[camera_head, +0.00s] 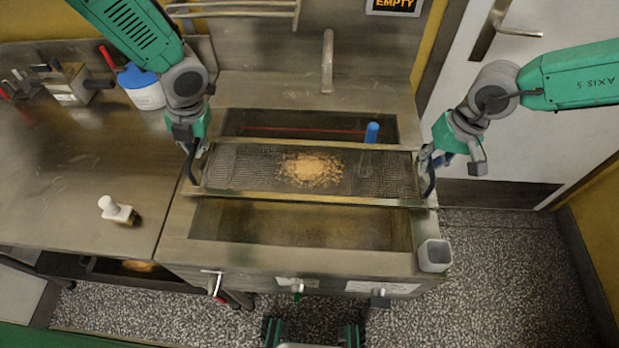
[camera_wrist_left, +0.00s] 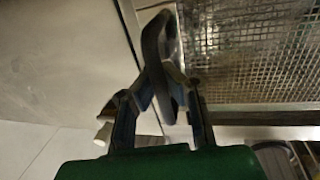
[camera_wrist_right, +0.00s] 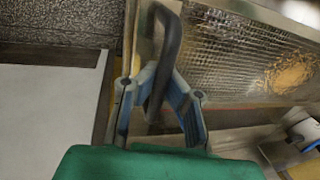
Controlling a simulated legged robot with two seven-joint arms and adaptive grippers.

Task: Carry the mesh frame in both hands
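The mesh frame (camera_head: 240,170) is a long metal tray of wire mesh with a patch of tan crumbs (camera_head: 311,169) near its middle. It lies roughly level across the steel station, between the rear and front wells; I cannot tell whether it touches the rims. My left gripper (camera_head: 190,147) is closed around the black handle (camera_wrist_left: 156,50) at its left end. My right gripper (camera_head: 428,163) is closed around the black handle (camera_wrist_right: 168,45) at its right end. Mesh shows beside the handles in both wrist views.
The rear well (camera_head: 270,119) holds a red line and a blue cylinder (camera_head: 372,132). The front well (camera_head: 300,226) is open. A grey cup (camera_head: 435,255) stands at the front right corner. A white-topped bottle (camera_head: 118,211) and a blue-lidded tub (camera_head: 143,91) are on the left counter.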

